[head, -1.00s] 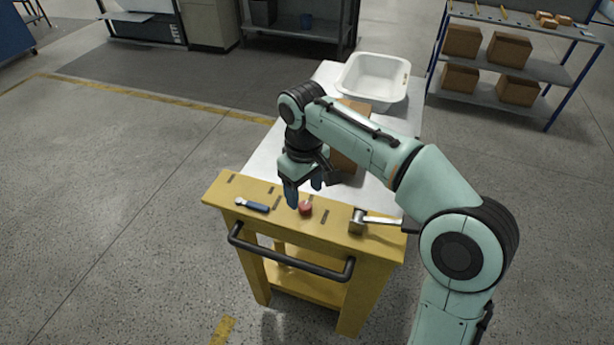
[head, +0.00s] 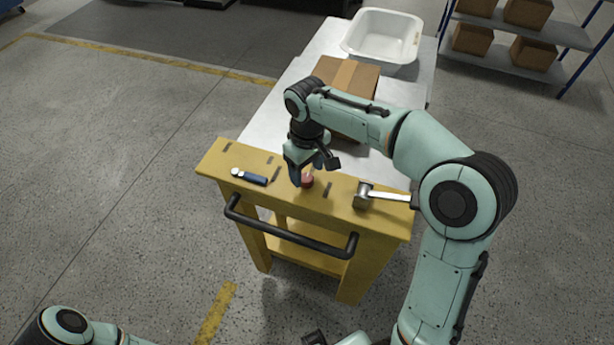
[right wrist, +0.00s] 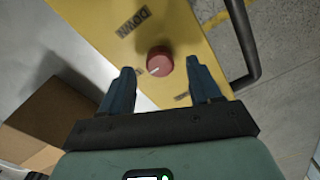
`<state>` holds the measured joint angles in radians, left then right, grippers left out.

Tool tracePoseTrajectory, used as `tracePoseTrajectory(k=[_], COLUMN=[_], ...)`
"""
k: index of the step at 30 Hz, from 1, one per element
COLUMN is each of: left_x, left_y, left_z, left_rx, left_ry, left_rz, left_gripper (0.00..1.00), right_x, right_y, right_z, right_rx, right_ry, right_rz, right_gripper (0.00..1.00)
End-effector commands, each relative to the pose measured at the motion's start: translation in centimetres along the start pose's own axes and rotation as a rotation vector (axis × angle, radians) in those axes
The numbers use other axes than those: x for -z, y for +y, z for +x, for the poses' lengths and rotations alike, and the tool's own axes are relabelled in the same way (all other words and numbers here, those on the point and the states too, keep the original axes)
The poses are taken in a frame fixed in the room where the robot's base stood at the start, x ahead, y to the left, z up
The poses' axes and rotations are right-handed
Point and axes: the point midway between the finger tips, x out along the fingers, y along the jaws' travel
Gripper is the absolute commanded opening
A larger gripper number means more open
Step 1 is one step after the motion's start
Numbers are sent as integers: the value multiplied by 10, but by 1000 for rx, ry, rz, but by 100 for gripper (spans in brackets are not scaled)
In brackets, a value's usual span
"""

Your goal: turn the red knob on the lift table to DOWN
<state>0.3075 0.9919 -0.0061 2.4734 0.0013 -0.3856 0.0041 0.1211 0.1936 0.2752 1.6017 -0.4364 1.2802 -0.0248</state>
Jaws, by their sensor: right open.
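The red knob (head: 308,181) sits on the yellow end panel of the lift table (head: 230,160). In the right wrist view the knob (right wrist: 159,60) has a white mark pointing to the lower left, away from the DOWN label (right wrist: 133,21). Another label (right wrist: 182,96) is partly hidden by a finger. My right gripper (head: 302,176) is open over the panel, pointing down at the knob. In the right wrist view its fingers (right wrist: 160,70) stand apart, one on each side of the knob's place, with no contact visible. My left arm shows at the bottom left; its fingers are not seen.
A blue-handled tool (head: 250,177) lies left of the knob and a hammer-like tool (head: 378,195) right of it. A cardboard box (head: 355,85) and a white tub (head: 384,36) stand behind. A black handle bar (head: 290,237) runs along the front.

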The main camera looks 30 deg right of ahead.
Motion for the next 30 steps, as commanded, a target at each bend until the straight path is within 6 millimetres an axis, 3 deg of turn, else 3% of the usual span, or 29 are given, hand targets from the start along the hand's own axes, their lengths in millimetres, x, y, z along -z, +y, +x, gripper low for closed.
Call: tracePoseTrajectory(k=[6, 17, 22, 30], left_x=[-1, -1, -1, -1], left_y=[-2, -2, -2, -2], left_z=[4, 4, 4, 4], left_rx=[1, 1, 1, 1], left_ry=[-2, -2, -2, -2], left_rz=[0, 0, 0, 0], left_gripper=[43, 43, 43, 43], right_x=[0, 0, 0, 0], right_y=[0, 0, 0, 0], right_z=[24, 28, 28, 28], right_rx=[0, 0, 0, 0], right_ry=[0, 1, 1, 1], right_rz=[0, 0, 0, 15], right_gripper=[63, 63, 7, 7])
